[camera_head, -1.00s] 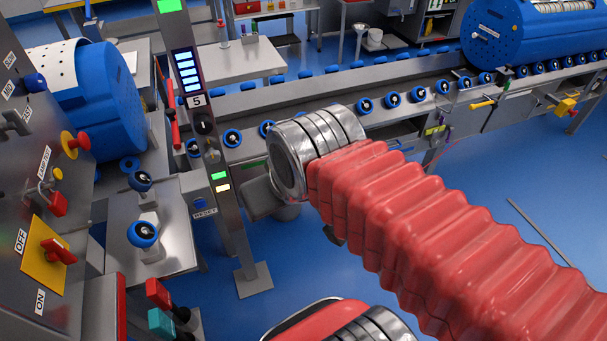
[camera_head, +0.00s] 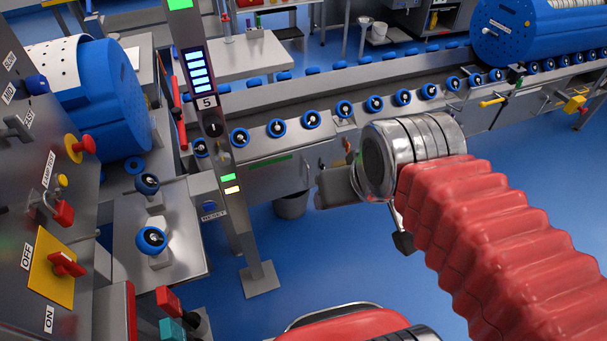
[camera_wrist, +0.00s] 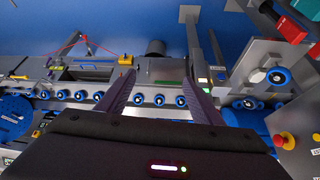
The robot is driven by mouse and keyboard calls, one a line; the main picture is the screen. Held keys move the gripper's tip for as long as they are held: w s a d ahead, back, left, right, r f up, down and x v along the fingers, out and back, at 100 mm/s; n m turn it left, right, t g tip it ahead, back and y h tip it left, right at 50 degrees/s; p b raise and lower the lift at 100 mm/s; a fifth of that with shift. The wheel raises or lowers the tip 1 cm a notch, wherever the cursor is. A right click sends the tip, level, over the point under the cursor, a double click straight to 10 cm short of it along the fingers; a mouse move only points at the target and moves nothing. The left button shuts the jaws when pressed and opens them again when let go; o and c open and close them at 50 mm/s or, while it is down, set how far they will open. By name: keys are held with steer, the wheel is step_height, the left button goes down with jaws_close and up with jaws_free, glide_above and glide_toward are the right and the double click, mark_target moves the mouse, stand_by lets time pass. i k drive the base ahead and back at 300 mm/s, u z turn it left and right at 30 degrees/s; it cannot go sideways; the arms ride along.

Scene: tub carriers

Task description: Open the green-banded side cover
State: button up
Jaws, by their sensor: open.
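The side cover (camera_head: 277,178) is a grey panel on the side of the roller conveyor, with a green band (camera_head: 270,162) along its top. The post hides part of its left side in the head view. In the head view the end of my arm is to the right of the cover; the fingers are not clear there. The cover looks shut.
A grey post (camera_head: 222,170) with lights and the number 5 stands left of the cover. A control panel (camera_head: 50,190) with knobs and a yellow switch plate is at the left. A dark bin (camera_head: 291,205) stands under the conveyor. Blue floor is open at right.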

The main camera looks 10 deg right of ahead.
mark_target(263, 180)
steer(key=z, duration=0.05)
steer(key=k, duration=0.6)
steer(key=u, duration=0.35)
steer(key=i, duration=1)
steer(key=u, duration=0.55)
